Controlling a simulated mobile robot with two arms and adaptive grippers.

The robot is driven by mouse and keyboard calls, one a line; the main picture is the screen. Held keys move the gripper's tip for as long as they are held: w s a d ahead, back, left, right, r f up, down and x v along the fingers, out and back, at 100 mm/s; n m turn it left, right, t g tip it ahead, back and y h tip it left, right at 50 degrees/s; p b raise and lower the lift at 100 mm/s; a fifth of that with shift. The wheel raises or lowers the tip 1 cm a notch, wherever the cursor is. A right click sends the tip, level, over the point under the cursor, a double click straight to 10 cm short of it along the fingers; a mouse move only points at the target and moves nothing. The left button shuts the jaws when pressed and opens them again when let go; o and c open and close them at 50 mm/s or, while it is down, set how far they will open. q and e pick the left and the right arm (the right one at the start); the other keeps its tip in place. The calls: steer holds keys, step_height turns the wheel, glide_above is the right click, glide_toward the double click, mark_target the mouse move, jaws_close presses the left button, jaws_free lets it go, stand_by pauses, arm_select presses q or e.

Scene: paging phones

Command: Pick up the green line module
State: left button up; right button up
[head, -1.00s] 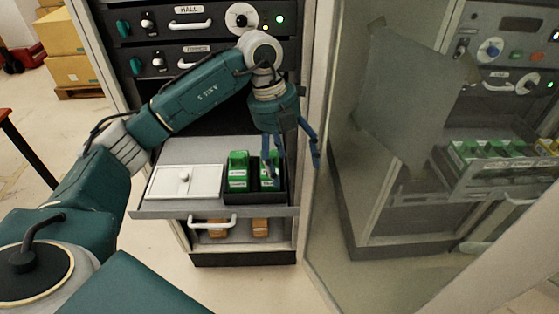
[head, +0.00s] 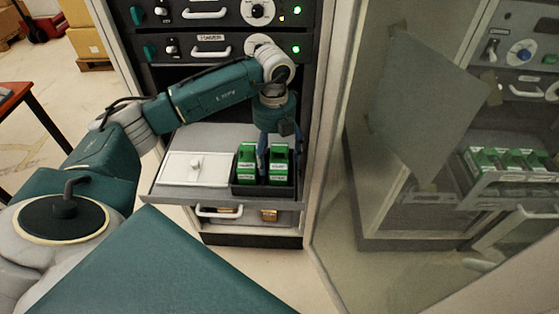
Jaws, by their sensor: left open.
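Two green modules with white labels stand upright side by side in a black tray (head: 262,190) on the pulled-out drawer in the head view: a left one (head: 247,165) and a right one (head: 279,166). The label print is too small to read surely. My left gripper (head: 279,158) points down at the right module, its blue fingers apart. One finger is by the gap between the modules and the other by the right module's far side. It is open; whether the fingers touch the module cannot be told. My right gripper is out of view.
A white lidded box (head: 195,168) lies on the drawer (head: 170,194) left of the tray. Dark rack panels with knobs and handles (head: 211,52) are above. A glassy panel (head: 400,230) stands close on the right, with several green modules (head: 505,160) showing there.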

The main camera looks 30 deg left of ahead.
arm_select(q)
steer(key=shift+f, duration=0.75)
steer(key=shift+c, duration=1)
steer(key=c, duration=1.3)
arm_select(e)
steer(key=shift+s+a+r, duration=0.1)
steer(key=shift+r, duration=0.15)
